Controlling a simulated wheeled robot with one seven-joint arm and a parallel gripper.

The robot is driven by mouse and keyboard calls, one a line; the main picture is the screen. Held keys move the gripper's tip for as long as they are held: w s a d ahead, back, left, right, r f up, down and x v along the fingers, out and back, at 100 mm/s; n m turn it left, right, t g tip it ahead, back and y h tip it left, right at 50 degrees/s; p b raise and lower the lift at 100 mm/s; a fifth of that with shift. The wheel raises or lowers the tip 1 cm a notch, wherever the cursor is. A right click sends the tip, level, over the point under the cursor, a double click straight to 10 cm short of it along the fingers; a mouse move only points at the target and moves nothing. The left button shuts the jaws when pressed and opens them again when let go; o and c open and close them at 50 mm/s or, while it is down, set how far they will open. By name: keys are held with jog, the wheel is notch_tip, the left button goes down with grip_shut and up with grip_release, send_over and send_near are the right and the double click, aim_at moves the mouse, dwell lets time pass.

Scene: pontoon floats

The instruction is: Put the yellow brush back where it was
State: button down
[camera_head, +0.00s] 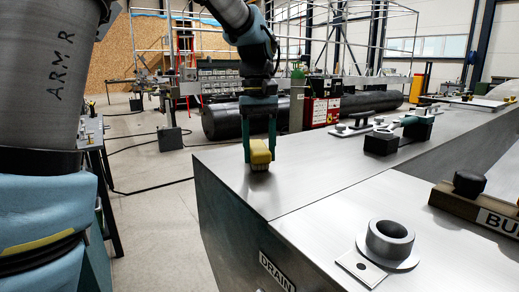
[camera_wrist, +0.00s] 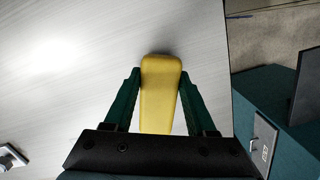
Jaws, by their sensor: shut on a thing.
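The yellow brush (camera_head: 259,154) is between the fingers of my gripper (camera_head: 260,150), near the far left corner of the grey metal top (camera_head: 330,170). In the wrist view the yellow brush (camera_wrist: 160,95) lies lengthwise between the two green fingers of my gripper (camera_wrist: 159,85), which are shut on it.
A grey ring fitting (camera_head: 389,242) stands at the front, with a black knob on a wooden block (camera_head: 469,184) to its right. Black blocks and clamps (camera_head: 381,143) sit farther back. The metal around the brush is clear. The top's left edge is close to it.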

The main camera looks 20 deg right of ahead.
aim_at(258, 147)
jog(key=shift+c, duration=1.1)
grip_release()
jog(key=shift+f, duration=0.1)
notch_tip(258, 147, up, 12)
jog(key=w, duration=0.1)
jog(key=shift+w+d, duration=0.2)
jog(key=shift+w, duration=0.05)
jog(key=shift+a, duration=0.1)
